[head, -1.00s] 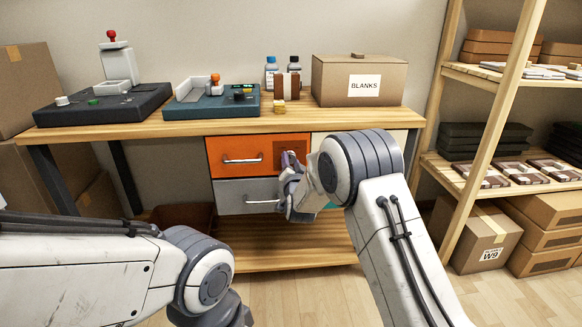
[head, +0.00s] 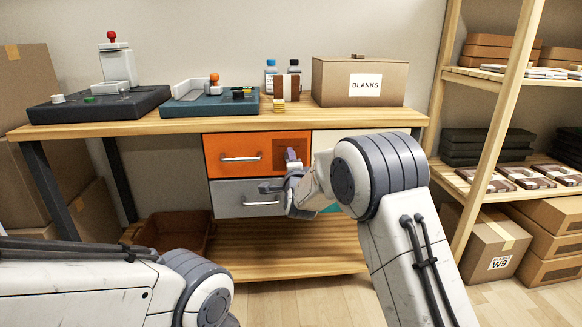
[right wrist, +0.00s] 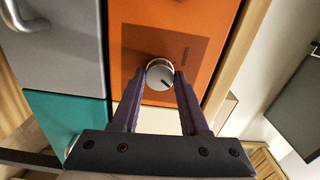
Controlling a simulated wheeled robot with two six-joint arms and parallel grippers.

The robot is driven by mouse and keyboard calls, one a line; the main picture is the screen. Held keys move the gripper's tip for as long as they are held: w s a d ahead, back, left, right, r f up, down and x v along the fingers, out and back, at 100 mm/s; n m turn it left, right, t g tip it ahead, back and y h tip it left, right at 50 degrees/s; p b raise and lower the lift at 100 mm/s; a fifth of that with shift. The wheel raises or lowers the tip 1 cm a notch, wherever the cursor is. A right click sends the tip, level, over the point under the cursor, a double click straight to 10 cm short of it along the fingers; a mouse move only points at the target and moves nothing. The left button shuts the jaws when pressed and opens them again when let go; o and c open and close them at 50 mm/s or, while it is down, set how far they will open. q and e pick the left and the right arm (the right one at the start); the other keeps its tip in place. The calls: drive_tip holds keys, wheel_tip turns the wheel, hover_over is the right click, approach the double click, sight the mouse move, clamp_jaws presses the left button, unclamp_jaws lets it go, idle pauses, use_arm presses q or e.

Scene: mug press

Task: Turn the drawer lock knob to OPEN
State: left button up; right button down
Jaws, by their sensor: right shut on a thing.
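The round silver lock knob (right wrist: 158,72) sits on a darker square plate (right wrist: 133,46) on the orange drawer front (head: 222,143). A dark mark shows on the knob's face, and small lettering beside it is too small to read. My right gripper (right wrist: 160,80) is shut on the knob, with one fingertip on each side. In the head view my right gripper (head: 291,158) is in front of the plate and the knob is hidden. The orange drawer is closed. My left arm shows at the lower left, with its gripper out of view.
The orange drawer's bar handle (head: 241,158) is left of the plate. A grey drawer (head: 235,204) lies below. The workbench (head: 180,126) holds two machines, bottles and a BLANKS box (head: 335,80). A shelf (head: 480,165) stands at the right.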

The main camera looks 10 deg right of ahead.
drive_tip(key=shift+d+m+b, duration=0.1)
drive_tip(key=shift+m+b, duration=0.2)
drive_tip(key=shift+m, duration=0.2)
drive_tip(key=shift+c, duration=2.1)
unclamp_jaws()
drive_tip(key=s+p, duration=0.2)
drive_tip(key=s, duration=0.8)
drive_tip(key=shift+s, duration=0.25)
